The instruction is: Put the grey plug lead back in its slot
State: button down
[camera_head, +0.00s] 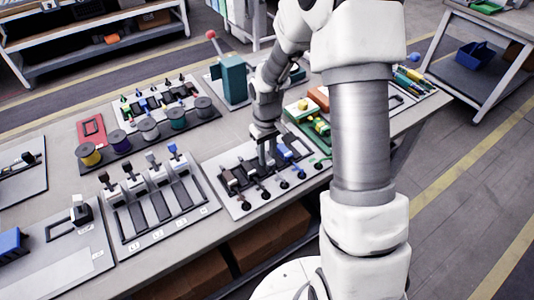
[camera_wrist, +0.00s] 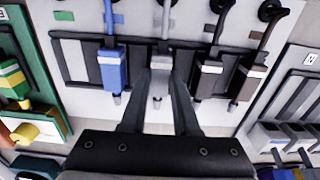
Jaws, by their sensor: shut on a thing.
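My gripper (camera_wrist: 160,82) is shut on the grey plug (camera_wrist: 158,88), with one finger on each side of it. The grey lead (camera_wrist: 165,20) runs from the plug to the top of the wrist view. The plug is over the dark slotted rack (camera_wrist: 75,62), between the blue plug (camera_wrist: 112,70) and a black plug (camera_wrist: 208,75). I cannot tell whether it is seated in the slot or just above it. In the head view my gripper (camera_head: 266,158) points down at the plug board (camera_head: 240,207), and the fingers largely hide the grey plug.
A brown plug (camera_wrist: 247,80) sits beyond the black one. A green board (camera_wrist: 28,75) with a yellow-green plug is close on the left in the wrist view. In the head view, a board of dark slots (camera_head: 158,200) and several spools (camera_head: 149,127) stand left of the plug board.

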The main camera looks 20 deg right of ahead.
dwell(0.4)
jog(key=c, duration=0.6)
grip_release()
notch_tip(320, 180, up, 17)
jog(key=shift+r+p, duration=0.15)
jog(key=shift+p, duration=1.1)
